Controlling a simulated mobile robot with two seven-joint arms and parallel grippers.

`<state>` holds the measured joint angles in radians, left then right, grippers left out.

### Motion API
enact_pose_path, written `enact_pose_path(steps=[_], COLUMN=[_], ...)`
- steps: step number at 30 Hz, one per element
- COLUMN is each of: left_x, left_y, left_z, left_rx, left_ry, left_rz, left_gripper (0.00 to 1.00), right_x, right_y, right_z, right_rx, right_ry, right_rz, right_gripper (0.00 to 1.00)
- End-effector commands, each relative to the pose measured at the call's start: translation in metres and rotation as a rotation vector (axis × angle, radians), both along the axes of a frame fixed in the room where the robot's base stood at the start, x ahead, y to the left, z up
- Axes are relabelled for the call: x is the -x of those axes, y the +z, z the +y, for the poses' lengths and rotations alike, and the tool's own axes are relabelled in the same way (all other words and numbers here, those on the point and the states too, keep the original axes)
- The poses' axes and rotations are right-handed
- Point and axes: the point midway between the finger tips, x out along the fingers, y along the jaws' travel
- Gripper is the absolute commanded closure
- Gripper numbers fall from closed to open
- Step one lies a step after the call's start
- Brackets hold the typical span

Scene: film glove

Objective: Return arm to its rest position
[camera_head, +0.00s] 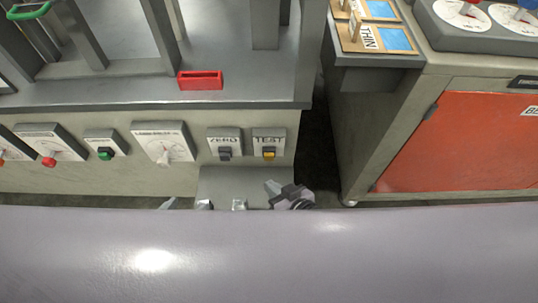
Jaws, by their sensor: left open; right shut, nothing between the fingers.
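Only small parts of my two grippers show above a large smooth grey-purple surface, which hides the rest of the arms. My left gripper (222,204) shows as small light-grey tips, apart from each other, with nothing seen between them. My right gripper (274,188) shows to its right as a grey and dark piece with its fingers together and empty. Both appear in front of the lower part of the machine, below the ZERO switch (224,153) and the TEST switch (269,153). Neither is seen holding anything.
The machine's front panel carries a dial with a white knob (165,145), a green switch (105,153) and a red knob (49,161). A red block (200,80) sits on its ledge. A cabinet with an orange door (465,140) stands right, past a dark gap (318,140).

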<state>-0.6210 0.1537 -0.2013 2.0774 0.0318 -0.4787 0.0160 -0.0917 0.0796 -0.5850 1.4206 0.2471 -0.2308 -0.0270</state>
Motion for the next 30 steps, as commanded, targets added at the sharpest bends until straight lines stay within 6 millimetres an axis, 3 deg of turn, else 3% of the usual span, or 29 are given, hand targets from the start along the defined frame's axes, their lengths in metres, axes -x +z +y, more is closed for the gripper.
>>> enact_pose_path(steps=[30], left_x=[0.0034], left_y=[-0.0029], left_z=[0.0017], left_rx=[-0.006], left_ry=[-0.002], left_rz=[0.008], left_gripper=[0.35], right_x=[0.0061], right_y=[-0.0021], right_z=[0.0064], right_rx=[-0.008], right_ry=[0.005], right_rz=[0.011], right_gripper=[1.00])
